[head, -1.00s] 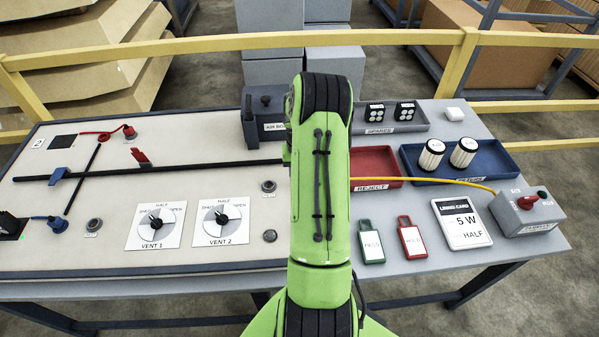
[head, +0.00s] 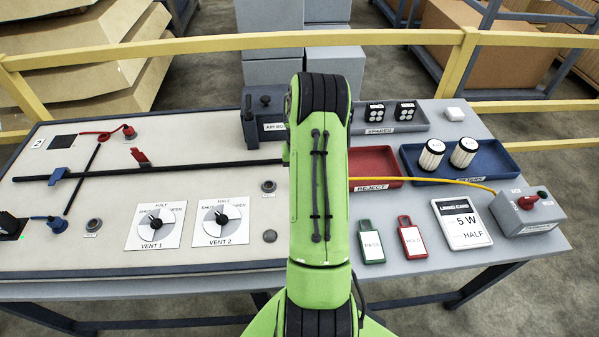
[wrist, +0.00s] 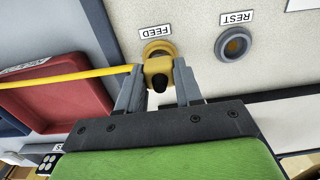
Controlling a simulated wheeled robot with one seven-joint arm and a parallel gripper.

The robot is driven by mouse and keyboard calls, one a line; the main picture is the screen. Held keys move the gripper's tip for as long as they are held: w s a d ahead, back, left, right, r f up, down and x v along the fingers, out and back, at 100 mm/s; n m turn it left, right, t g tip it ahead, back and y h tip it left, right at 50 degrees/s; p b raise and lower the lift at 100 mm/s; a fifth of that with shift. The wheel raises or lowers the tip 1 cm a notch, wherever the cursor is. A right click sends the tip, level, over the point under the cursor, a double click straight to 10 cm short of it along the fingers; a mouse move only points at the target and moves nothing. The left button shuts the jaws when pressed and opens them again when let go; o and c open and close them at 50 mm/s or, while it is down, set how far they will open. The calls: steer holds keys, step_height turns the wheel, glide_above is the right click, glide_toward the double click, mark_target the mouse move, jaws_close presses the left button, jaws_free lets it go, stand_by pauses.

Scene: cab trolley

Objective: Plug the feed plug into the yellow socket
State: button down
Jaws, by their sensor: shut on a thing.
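The yellow feed plug (wrist: 158,70) is between the two grey fingers of my gripper (wrist: 158,88) in the wrist view. My gripper is shut on it. The yellow socket (wrist: 157,47), a ring beside the FEED label, is right at the plug's far end, and the plug covers part of it. I cannot tell whether the plug is seated in the socket or just in front of it. The yellow cable (wrist: 60,79) runs left from the plug. In the head view my arm hides the gripper, plug and socket; the cable (head: 430,180) shows right of it.
A grey REST socket (wrist: 233,44) sits beside the yellow one on the panel (head: 100,240). The red reject tray (head: 375,164) is close by, with a blue tray (head: 490,172) beyond. The cable ends at a grey box (head: 527,213) at right.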

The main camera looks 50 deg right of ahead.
steer(key=shift+f+b, duration=0.35)
steer(key=shift+f, duration=0.2)
steer(key=c, duration=0.7)
jaws_free()
steer(key=shift+o, duration=0.2)
step_height(320, 180, up, 16)
steer(key=p, duration=0.2)
steer(key=shift+p, duration=0.4)
steer(key=shift+f, duration=0.1)
steer(key=o, duration=0.7)
steer(key=shift+c, duration=0.2)
